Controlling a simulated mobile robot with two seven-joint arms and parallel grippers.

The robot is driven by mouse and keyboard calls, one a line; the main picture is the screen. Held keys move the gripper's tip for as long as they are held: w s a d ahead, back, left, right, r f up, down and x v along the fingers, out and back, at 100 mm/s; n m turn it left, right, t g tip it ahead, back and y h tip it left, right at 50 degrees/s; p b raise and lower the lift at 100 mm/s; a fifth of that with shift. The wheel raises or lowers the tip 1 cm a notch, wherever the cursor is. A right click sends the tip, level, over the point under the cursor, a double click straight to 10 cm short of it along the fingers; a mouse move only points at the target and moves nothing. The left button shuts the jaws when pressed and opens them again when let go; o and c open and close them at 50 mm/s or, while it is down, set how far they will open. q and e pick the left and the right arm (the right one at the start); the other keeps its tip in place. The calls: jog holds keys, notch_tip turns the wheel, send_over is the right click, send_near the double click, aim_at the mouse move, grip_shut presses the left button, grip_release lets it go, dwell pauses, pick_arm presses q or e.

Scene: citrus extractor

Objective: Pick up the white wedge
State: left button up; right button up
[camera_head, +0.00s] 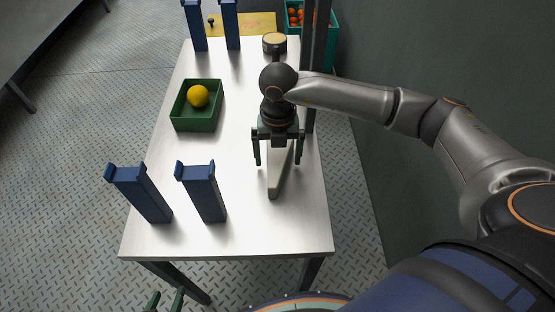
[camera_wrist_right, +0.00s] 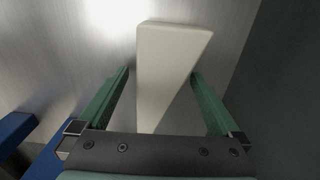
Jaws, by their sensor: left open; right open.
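The white wedge (camera_head: 276,182) lies on the right part of the metal table, below my right gripper in the head view. In the right wrist view the wedge (camera_wrist_right: 166,65) is off-white, with a broad end at the top and a narrowing side towards the gripper. My right gripper (camera_head: 279,162) is open, with one finger on each side of the wedge; in the wrist view both fingers (camera_wrist_right: 160,80) stand apart from it. Part of the wedge is hidden by the gripper. My left gripper (camera_head: 165,300) shows only by its fingertips at the bottom edge, open and empty, off the table.
A green tray (camera_head: 196,124) holds a yellow fruit (camera_head: 198,96). Blue posts (camera_head: 143,195) stand at the table's front left, and others (camera_head: 194,25) at the back. A dark upright post (camera_head: 318,60) rises close to my right arm. A crate of oranges (camera_head: 326,45) stands behind.

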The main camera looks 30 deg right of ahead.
jog(key=shift+r, duration=0.1)
grip_shut()
dwell(0.7)
